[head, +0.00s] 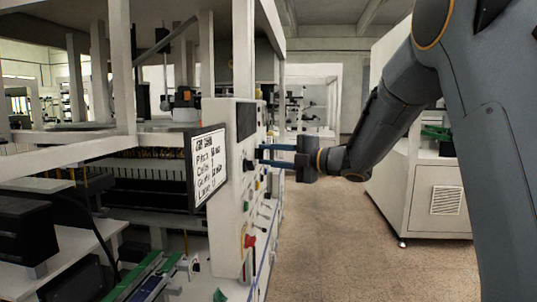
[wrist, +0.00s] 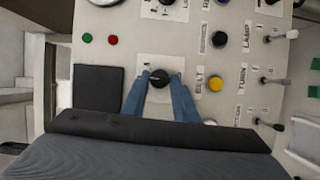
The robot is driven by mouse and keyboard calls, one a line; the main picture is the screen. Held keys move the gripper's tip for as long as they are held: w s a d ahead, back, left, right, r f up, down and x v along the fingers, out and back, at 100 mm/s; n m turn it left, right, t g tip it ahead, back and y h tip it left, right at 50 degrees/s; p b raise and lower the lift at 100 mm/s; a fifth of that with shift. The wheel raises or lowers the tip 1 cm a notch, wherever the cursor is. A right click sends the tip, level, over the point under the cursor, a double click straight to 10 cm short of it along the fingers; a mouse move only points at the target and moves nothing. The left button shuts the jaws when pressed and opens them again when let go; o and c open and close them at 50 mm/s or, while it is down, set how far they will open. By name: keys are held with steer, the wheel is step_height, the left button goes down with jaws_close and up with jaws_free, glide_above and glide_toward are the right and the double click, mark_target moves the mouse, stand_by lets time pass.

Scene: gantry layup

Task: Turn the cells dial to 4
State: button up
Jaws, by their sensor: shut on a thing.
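My gripper (wrist: 158,92) reaches the face of the white control panel (wrist: 225,65). Its two blue fingers are shut on a round black dial (wrist: 158,78), one on each side of it. The dial sits on a pale plate whose markings I cannot read, so its name and setting are unclear. Another dial (wrist: 166,2) is partly cut off at the top of the wrist view. In the head view my gripper (head: 262,154) meets the panel (head: 228,225) from the right; the fingertips hide the held dial there.
A sign (head: 208,168) on the panel lists Pitch, Cells and other lines; their values are too small to read. Around the dial are a yellow button (wrist: 215,83), a black button (wrist: 219,39), red (wrist: 112,40) and green (wrist: 87,38) buttons, and several levers. The floor (head: 325,230) right of the panel is clear.

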steer(key=m+g+p, duration=0.1)
steer(key=m+p, duration=0.1)
steer(key=p, duration=0.2)
steer(key=m+g+h+p, duration=0.1)
steer(key=m+p, duration=0.1)
steer(key=p, duration=0.2)
steer(key=m+g+p, duration=0.1)
steer(key=m+p, duration=0.1)
steer(key=p, duration=0.2)
steer(key=shift+w+r+m+h, duration=0.15)
steer(key=shift+r+m+h, duration=0.15)
steer(key=shift+r+m, duration=0.1)
steer(key=shift+p, duration=0.4)
steer(key=o, duration=1.1)
steer(key=shift+c, duration=0.2)
steer(key=shift+d, duration=0.1)
steer(key=b+v, duration=0.3)
steer(key=v, duration=0.4)
steer(key=shift+d, duration=0.3)
steer(key=shift+r, duration=0.1)
